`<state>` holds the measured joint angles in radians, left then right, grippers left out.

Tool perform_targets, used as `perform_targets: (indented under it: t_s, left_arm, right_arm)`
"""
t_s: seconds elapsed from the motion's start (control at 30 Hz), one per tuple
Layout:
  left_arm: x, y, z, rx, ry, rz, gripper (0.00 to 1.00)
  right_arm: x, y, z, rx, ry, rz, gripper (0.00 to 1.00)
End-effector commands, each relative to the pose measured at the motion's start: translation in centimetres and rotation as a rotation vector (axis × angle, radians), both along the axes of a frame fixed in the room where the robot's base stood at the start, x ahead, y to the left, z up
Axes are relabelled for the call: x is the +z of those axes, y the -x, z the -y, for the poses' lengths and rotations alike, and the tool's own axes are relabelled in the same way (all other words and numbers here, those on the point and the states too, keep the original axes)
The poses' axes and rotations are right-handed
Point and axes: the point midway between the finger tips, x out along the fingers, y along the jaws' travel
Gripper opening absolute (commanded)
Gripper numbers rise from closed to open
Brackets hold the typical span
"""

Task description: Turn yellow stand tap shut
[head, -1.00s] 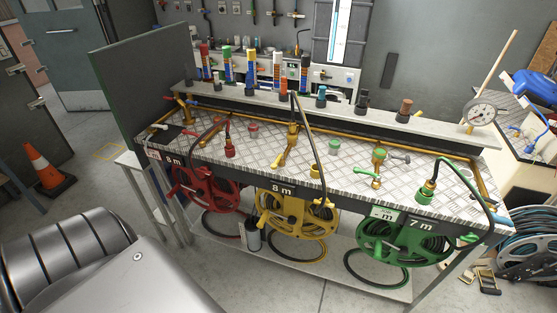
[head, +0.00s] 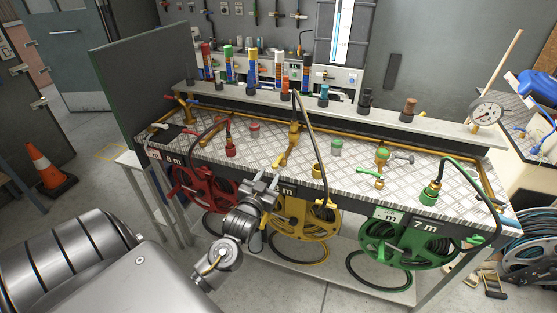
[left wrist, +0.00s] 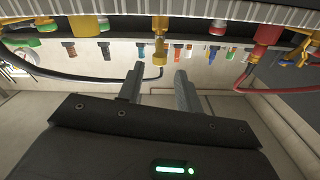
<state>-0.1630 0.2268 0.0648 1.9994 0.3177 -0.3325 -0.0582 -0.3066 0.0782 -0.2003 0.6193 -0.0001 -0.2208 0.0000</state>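The yellow stand tap (head: 293,134) stands upright in the middle of the metal-plate bench, with a dark hose beside it. A yellow arm of it reaches down toward the bench front. My left gripper (head: 268,181) is in front of the bench's front edge, by the yellow reel, apart from the tap. In the left wrist view its two fingers (left wrist: 158,88) are spread with nothing between them. That view is upside down, and a yellow piece (left wrist: 160,30) shows beyond the fingers; I cannot tell if it is the tap. My right gripper is not in view.
A yellow fitting (head: 316,171) stands at the bench front. Red, yellow (head: 318,220) and green (head: 385,240) reels hang below the front edge. A bottle shelf runs behind.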

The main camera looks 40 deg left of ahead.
Motion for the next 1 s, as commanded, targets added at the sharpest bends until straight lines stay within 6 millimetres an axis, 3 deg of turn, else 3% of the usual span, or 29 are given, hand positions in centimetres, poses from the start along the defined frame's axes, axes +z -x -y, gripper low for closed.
perform_targets:
  t_s: [0.3, 0.5, 0.93, 1.0]
  left_arm:
    - [0.3, -5.6, -1.9, 0.0, -0.002, -0.001, 0.35]
    - [0.1, -8.2, -2.8, 0.0, 0.0, -0.001, 0.35]
    - [0.0, -9.2, -3.2, -0.001, -0.001, -0.001, 0.35]
    - [0.0, -9.2, -3.2, -0.001, 0.0, -0.001, 0.29]
  right_arm:
    - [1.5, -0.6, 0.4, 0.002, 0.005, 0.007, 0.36]
    - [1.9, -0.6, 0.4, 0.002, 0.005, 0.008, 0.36]
    - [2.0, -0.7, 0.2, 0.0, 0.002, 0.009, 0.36]
    - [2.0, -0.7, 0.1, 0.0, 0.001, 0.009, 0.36]
